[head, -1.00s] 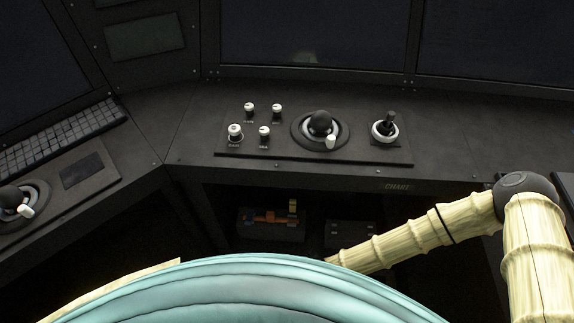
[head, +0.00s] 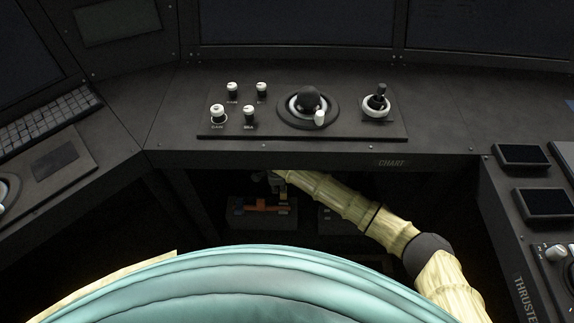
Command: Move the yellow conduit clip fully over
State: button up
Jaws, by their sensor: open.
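The yellow conduit clip (head: 283,198) shows small and dim in the head view, in the dark recess under the console. It is at the right end of an orange piece (head: 262,207) on a dark box (head: 240,220). My arm reaches into the recess from the right. My gripper (head: 275,186) is open, just above the clip and partly in front of it. I cannot tell whether the fingers touch the clip. The fingertips and the far side of the clip are hard to make out in the shadow.
The console edge (head: 330,159) overhangs the recess close above my arm. A second dark box (head: 330,218) stands right of the first, partly behind my arm. The thruster panel (head: 520,230) stands at the right. Knobs and a joystick (head: 376,102) are on the console top.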

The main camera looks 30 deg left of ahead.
jog(key=shift+g, duration=0.3)
jog(key=shift+w+a+f, duration=0.15)
jog(key=shift+w+f, duration=0.25)
jog(key=shift+f, duration=0.8)
jog(key=shift+w+a+f, duration=0.15)
jog(key=shift+w+f, duration=0.3)
jog(key=shift+f, duration=0.75)
jog(key=shift+w+a+f, duration=0.15)
jog(key=shift+w+f, duration=0.25)
jog(key=shift+f, duration=0.8)
jog(key=shift+r, duration=0.1)
grip_shut()
